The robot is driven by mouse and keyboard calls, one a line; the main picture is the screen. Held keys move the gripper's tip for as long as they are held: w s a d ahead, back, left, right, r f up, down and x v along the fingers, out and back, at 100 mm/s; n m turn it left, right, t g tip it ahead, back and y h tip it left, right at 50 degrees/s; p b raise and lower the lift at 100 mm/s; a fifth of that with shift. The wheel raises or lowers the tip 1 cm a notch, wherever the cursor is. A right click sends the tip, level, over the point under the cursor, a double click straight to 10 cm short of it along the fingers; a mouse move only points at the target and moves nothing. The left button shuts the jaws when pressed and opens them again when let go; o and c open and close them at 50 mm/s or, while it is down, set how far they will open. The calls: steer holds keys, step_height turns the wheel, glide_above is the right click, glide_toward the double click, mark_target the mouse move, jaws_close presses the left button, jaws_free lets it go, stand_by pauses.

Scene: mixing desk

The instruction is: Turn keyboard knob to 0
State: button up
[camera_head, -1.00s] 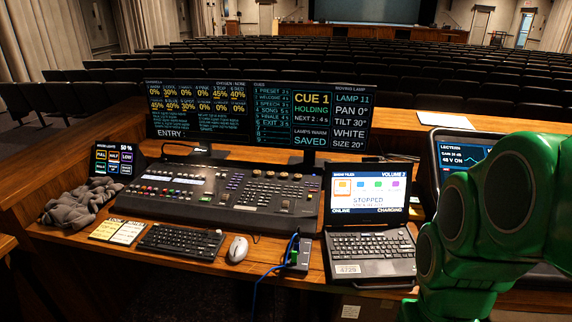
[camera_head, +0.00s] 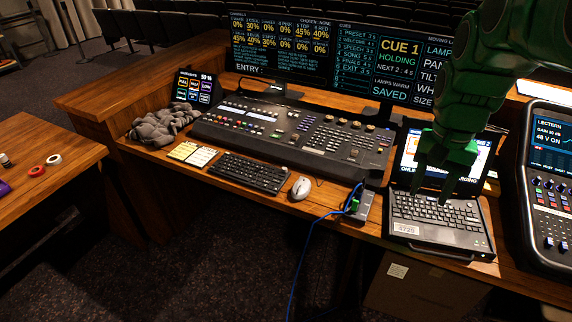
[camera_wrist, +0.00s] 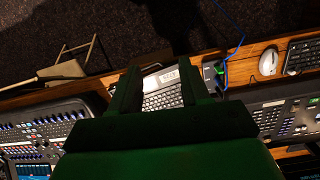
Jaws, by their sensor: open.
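The black keyboard (camera_head: 249,172) lies on the desk's front part, left of the white mouse (camera_head: 300,187). A small pale knob (camera_head: 283,169) appears at its far right corner; its setting is too small to read. My gripper (camera_head: 434,188) is open and empty, pointing down above the laptop (camera_head: 437,222), well to the right of the keyboard. In the wrist view my gripper (camera_wrist: 160,84) has its two fingers apart over the laptop (camera_wrist: 163,98). There the keyboard (camera_wrist: 302,54) shows only partly at the right edge.
A small box (camera_head: 361,204) with a green part and blue cable stands between mouse and laptop. The lighting console (camera_head: 290,135) and monitors (camera_head: 330,60) stand behind. The lectern mixer (camera_head: 548,190) is at right. Grey cloth (camera_head: 160,124) lies at left.

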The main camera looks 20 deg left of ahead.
steer(key=w+a+f, duration=0.2)
steer(key=w+a, duration=0.8)
steer(key=w, duration=0.2)
steer(key=m+t, duration=0.1)
steer(key=m, duration=0.1)
glide_above(285, 168)
step_height(285, 168, down, 19)
steer(key=shift+a+r, duration=0.1)
steer(key=shift+r, duration=0.05)
steer(key=shift+f, duration=3.9)
jaws_close()
